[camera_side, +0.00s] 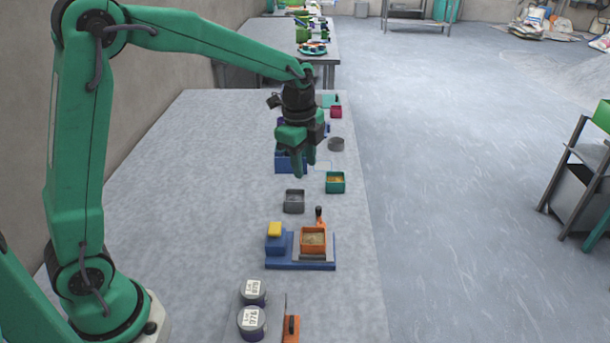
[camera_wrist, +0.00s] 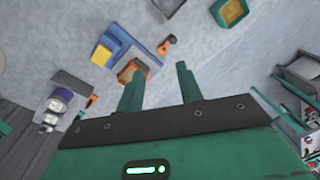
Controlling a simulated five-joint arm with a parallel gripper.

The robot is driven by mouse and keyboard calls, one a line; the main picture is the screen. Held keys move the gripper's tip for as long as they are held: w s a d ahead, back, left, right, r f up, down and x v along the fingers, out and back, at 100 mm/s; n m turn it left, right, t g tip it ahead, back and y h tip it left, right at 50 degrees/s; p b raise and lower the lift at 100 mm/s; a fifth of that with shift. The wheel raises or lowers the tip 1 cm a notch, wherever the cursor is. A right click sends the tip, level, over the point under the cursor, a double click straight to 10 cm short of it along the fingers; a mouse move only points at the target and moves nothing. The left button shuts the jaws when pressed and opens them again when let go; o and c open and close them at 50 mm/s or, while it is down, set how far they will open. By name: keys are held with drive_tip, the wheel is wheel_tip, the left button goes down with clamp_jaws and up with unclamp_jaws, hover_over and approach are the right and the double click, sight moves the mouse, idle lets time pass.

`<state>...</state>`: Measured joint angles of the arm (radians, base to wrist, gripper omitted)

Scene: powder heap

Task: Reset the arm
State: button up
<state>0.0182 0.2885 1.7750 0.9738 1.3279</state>
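My gripper (camera_side: 304,165) is green and hangs from the arm above the middle of the table, fingers pointing down. In the wrist view its two fingers (camera_wrist: 158,82) stand apart with nothing between them, so it is open and empty. Below it, nearer the camera, an orange square container (camera_side: 313,239) with tan powder sits on a blue base (camera_side: 302,267). A yellow block (camera_side: 274,229) rests on the blue part at its left. A grey square container (camera_side: 294,200) and a green container (camera_side: 335,182) with yellowish contents stand on the table, apart from the fingers.
Two lidded jars with labels (camera_side: 252,321) stand at the near end, beside an orange-handled tool (camera_side: 292,328). A blue box (camera_side: 290,163) is partly hidden behind my gripper. The table's left side (camera_side: 170,190) is clear.

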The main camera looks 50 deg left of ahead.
drive_tip(key=s+r+n+t, duration=0.2)
drive_tip(key=s+n, duration=0.5)
drive_tip(key=s, duration=0.4)
drive_tip(key=s+r+n+t, duration=0.2)
drive_tip(key=s+r+n, duration=0.3)
drive_tip(key=s+n, duration=0.3)
drive_tip(key=s, duration=0.4)
drive_tip(key=shift+s+a+r, duration=0.25)
drive_tip(key=shift+a+r, duration=0.05)
drive_tip(key=shift+a, duration=0.1)
